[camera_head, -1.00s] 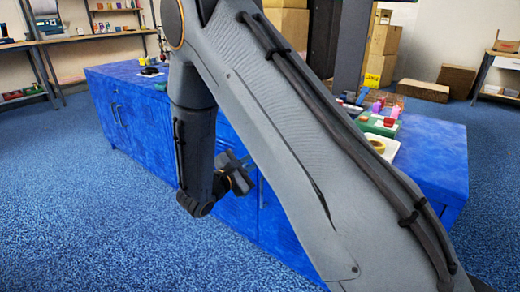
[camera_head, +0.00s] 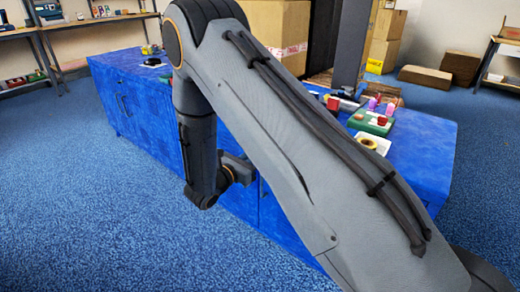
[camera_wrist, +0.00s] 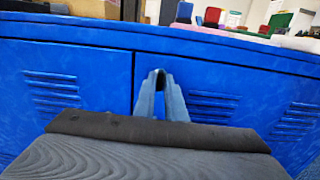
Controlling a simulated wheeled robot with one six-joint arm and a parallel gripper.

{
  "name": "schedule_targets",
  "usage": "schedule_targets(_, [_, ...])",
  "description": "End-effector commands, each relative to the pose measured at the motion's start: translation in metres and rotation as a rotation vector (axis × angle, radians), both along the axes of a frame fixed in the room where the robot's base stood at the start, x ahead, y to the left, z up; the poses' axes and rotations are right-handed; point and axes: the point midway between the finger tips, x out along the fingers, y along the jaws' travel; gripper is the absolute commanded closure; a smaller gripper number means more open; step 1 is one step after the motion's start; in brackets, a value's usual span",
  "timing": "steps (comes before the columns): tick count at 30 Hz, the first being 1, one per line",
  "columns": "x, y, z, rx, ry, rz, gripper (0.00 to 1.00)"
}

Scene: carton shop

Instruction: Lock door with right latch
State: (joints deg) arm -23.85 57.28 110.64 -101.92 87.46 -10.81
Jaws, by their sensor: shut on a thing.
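The blue cabinet (camera_head: 140,105) has a row of doors along its front. In the wrist view, a left door (camera_wrist: 75,85) and a right door (camera_wrist: 235,90), both with vent slots, meet at a vertical seam and look closed. In the head view my gripper (camera_head: 240,168) is beside the cabinet front, partly hidden by my arm.
The cabinet top holds a green tray (camera_head: 362,122), a plate with a yellow ring (camera_head: 368,143) and small coloured items. Cardboard boxes (camera_head: 275,25) stand behind. A workbench (camera_head: 60,28) is at the back left. Blue carpet in front is clear.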

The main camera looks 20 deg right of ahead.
Motion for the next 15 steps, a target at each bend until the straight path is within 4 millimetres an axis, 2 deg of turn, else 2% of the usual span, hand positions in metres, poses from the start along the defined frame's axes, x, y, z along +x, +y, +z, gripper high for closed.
schedule_targets(15, [-0.001, -0.0011, -0.0009, -0.02, 0.03, -0.003, 1.0])
